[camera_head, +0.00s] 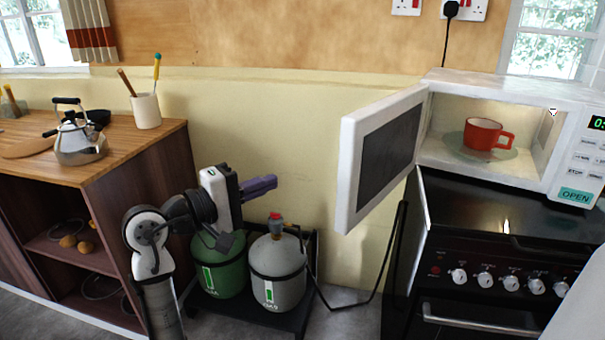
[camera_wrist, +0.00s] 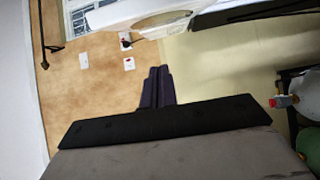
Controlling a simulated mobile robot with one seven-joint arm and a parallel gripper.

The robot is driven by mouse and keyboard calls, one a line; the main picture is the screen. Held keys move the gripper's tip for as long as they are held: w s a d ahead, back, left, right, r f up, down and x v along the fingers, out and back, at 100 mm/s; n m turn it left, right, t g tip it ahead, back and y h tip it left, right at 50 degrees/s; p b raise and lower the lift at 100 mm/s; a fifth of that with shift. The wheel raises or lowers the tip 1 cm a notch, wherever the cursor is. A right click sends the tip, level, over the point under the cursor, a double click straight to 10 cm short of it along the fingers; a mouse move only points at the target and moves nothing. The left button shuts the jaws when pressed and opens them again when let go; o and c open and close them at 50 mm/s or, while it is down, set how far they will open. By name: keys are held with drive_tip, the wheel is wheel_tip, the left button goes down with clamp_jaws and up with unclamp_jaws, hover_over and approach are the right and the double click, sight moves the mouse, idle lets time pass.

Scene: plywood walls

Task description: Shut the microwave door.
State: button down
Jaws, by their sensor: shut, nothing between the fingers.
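The white microwave (camera_head: 565,97) stands on the black stove at the right. Its door (camera_head: 345,180) is wide open, swung out to the left, with its dark window (camera_head: 388,155) showing. A red mug (camera_head: 483,133) stands on the glass plate inside. My gripper (camera_head: 272,183) is in front of the wall, left of the door and apart from it in the picture. Its purple fingers are together and empty, which the wrist view also shows (camera_wrist: 158,75). A white form along the top of the wrist view may be the microwave or its door; I cannot tell which.
A green gas bottle (camera_head: 220,262) and a grey one (camera_head: 278,268) stand on a low stand below my gripper. A hose runs from them towards the stove (camera_head: 490,285). A wooden counter (camera_head: 95,165) with a kettle (camera_head: 80,143) and utensil pot (camera_head: 146,111) is at the left.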

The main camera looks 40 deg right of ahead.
drive_tip(key=s+d+p, duration=0.3)
drive_tip(key=d, duration=0.8)
drive_tip(key=shift+s, duration=0.4)
drive_tip(key=shift+s, duration=0.15)
